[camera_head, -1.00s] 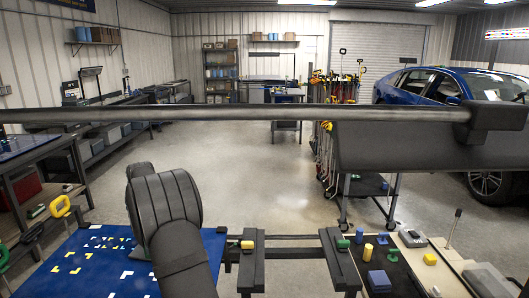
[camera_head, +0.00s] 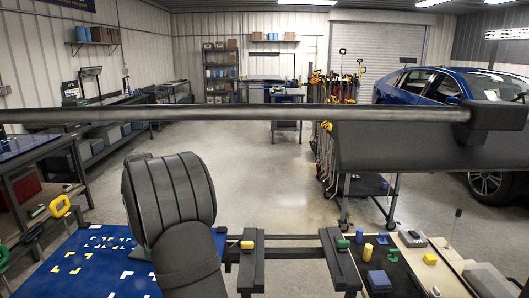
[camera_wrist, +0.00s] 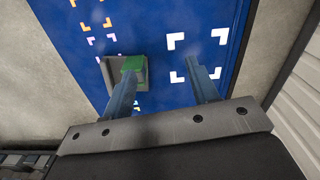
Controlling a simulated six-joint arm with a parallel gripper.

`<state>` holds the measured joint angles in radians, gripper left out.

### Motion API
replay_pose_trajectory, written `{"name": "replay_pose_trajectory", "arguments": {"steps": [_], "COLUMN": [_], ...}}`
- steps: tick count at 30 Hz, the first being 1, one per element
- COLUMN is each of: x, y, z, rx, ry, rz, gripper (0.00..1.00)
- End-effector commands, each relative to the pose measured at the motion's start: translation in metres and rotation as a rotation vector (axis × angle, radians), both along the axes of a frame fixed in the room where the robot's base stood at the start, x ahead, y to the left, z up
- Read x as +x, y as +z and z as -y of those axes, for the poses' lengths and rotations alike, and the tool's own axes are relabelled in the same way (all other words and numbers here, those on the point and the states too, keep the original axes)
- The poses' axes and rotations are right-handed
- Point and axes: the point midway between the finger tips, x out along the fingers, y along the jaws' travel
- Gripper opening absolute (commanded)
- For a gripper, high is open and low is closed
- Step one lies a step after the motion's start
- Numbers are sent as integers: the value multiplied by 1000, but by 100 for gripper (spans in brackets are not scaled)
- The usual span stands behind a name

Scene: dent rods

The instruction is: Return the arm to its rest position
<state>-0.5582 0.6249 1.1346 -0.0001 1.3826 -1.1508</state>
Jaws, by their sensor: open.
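My gripper (camera_wrist: 165,90) shows in the wrist view with its two blue-grey fingers apart and nothing between them. It is above the blue mat (camera_wrist: 165,17) with white corner marks. A green block (camera_wrist: 134,66) on a grey base sits on the mat near the left finger, which partly covers it. I cannot tell whether they touch. In the head view my dark arm (camera_head: 170,195) rises in front of the blue mat (camera_head: 112,285) and hides part of it. The gripper itself is not visible there.
A dark rail frame (camera_head: 290,253) stands right of the arm. Beyond it, a black mat holds a blue block (camera_head: 378,281), a yellow cylinder (camera_head: 367,252) and green pieces (camera_head: 393,255).

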Motion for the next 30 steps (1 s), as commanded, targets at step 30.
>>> {"name": "replay_pose_trajectory", "arguments": {"steps": [30], "x": [-57], "y": [-93], "z": [-142], "rx": [-1], "ry": [67], "rz": [0], "gripper": [54]}}
